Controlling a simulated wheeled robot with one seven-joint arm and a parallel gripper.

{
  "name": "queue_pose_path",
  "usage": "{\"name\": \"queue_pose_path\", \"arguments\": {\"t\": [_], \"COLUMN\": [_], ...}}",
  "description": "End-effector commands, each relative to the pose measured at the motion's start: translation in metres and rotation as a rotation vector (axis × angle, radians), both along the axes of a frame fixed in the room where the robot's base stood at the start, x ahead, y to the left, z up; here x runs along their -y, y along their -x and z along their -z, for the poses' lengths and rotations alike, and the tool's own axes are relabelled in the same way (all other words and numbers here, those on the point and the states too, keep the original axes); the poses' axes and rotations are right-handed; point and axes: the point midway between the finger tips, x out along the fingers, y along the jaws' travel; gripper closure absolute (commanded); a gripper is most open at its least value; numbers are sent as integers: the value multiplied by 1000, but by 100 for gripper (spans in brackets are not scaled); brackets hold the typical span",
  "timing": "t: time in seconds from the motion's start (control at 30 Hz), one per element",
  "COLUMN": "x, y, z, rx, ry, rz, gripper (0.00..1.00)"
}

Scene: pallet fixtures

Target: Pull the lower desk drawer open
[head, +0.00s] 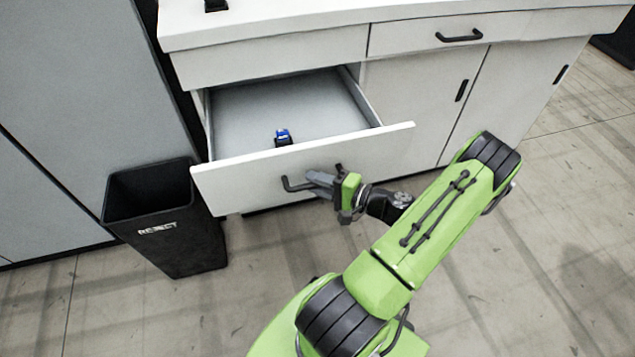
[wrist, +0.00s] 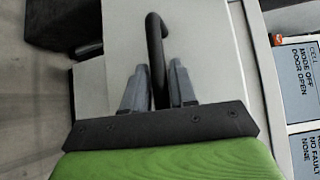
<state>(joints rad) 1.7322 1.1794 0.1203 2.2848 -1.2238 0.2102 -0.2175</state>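The lower desk drawer (head: 300,160) is pulled well out of the white desk, and its inside shows in the head view. Its dark bar handle (head: 297,186) is on the front panel. My gripper (head: 318,181) is at this handle, reaching in from the right. In the wrist view the handle (wrist: 156,45) runs between the two grey fingers (wrist: 159,85), which are close on either side of it. The fingers look shut on the handle; the exact contact is hard to see. A small blue and black object (head: 283,137) lies inside the drawer.
A black bin marked REJECT (head: 160,215) stands left of the drawer, close to its front. An upper drawer with a dark handle (head: 459,36) and cabinet doors (head: 412,100) are shut. A screen panel (wrist: 300,75) shows at right in the wrist view. Floor in front is open.

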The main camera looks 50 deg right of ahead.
Motion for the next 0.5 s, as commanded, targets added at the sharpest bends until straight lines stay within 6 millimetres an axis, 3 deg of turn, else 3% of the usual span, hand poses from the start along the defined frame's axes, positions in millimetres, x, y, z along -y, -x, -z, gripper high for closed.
{"name": "queue_pose_path", "arguments": {"t": [0.1, 0.37, 0.5], "x": [0, 0, 5], "y": [0, 1, 20], "z": [0, 0, -4], "rx": [0, 0, -2], "ry": [0, 0, 1], "rz": [0, 0, 5], "gripper": [59, 59, 59]}}
